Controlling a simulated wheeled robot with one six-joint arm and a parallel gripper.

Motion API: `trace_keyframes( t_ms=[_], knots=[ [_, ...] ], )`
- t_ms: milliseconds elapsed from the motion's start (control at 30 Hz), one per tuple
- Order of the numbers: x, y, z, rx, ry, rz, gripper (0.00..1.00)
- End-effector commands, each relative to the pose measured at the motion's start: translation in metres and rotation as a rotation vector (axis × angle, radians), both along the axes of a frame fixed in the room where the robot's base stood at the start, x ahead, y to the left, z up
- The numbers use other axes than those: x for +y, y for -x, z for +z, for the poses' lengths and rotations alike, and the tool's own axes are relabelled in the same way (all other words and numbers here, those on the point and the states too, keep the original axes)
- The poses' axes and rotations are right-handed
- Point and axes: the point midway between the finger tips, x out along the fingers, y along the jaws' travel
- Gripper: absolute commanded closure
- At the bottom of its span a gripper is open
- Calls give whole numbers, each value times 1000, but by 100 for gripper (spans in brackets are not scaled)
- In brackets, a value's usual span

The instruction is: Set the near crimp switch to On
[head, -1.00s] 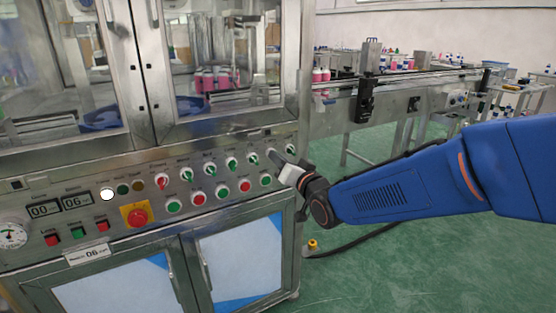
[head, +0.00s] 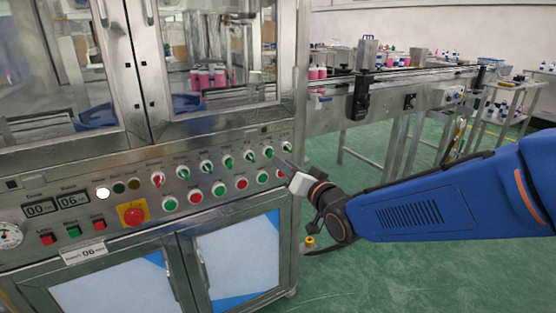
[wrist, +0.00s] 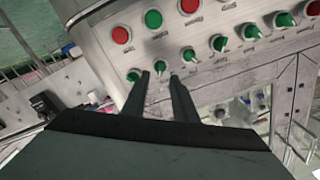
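A row of rotary switches (head: 228,160) runs along the upper part of the machine's sloped control panel, mostly green with one red switch (head: 158,180) at the left. Their labels are too small to tell which is the near crimp switch. My gripper (head: 280,156) is at the right end of this row. In the wrist view my gripper (wrist: 160,75) has two dark fingers apart with nothing between them. A green switch (wrist: 160,67) shows just beyond the gap between the fingertips, and others (wrist: 134,76) (wrist: 188,54) show on either side. I cannot tell whether a finger touches the panel.
Below the switches are red and green push buttons (head: 219,189) and a red emergency stop (head: 134,215) on a yellow plate. Glass doors (head: 215,60) stand above the panel. A conveyor (head: 420,88) with bottles is behind at the right. Green floor is open at the lower right.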

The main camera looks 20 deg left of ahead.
Motion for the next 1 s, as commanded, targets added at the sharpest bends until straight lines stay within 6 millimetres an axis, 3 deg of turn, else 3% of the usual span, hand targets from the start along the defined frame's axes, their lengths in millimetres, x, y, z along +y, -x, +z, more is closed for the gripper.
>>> trace_keyframes(
  t_ms=[500,700,1000],
  knots=[
    [-68,58,1,-1,-1,-1,74],
    [-82,70,0,-1,-1,-1,74],
    [-86,73,0,0,0,0,74]
  ],
)
